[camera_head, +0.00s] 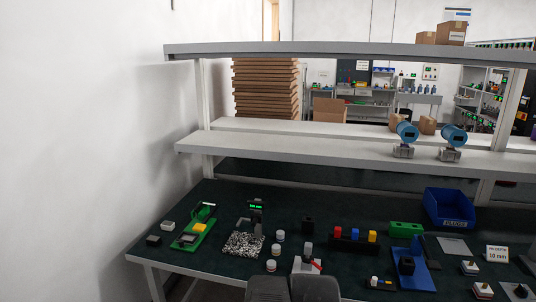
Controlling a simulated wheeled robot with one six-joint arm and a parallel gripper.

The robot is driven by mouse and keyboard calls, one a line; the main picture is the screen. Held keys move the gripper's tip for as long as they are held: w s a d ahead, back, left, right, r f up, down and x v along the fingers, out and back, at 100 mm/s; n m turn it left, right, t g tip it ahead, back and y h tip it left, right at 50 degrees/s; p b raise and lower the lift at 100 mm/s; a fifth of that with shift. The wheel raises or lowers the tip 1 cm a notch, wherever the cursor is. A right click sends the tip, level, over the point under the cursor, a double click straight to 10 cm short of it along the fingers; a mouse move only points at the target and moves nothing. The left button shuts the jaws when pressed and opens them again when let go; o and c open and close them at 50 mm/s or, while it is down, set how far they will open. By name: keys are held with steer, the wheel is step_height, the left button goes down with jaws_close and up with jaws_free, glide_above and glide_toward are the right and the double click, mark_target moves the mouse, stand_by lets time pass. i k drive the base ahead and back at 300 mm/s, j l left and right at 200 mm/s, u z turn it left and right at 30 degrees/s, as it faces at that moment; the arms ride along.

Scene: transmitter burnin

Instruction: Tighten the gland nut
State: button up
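I cannot pick out a gland nut for certain at this size. Two blue-capped transmitters, a left one (406,132) and a right one (453,136), stand on grey bases on the middle shelf. On the bench, a blue fixture (418,276) carries a black block (406,265). A pale block with a red lever (308,265) stands at the front middle. Two dark grey rounded shapes at the bottom edge, likely part of my arm, cover the bench front there. No gripper fingertips show.
The dark bench top (190,262) holds a green board (197,232), a speckled pad (243,244), several small white pots, a row of coloured blocks (354,236) and a blue bin (449,208). The shelf (300,142) overhangs the back. A white wall stands left.

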mark_target(310, 260)
steer(key=z, duration=0.4)
steer(key=i+l+u, duration=0.25)
steer(key=i, duration=0.2)
steer(key=i+l+u, duration=0.25)
steer(key=i, duration=0.2)
steer(key=j, duration=0.1)
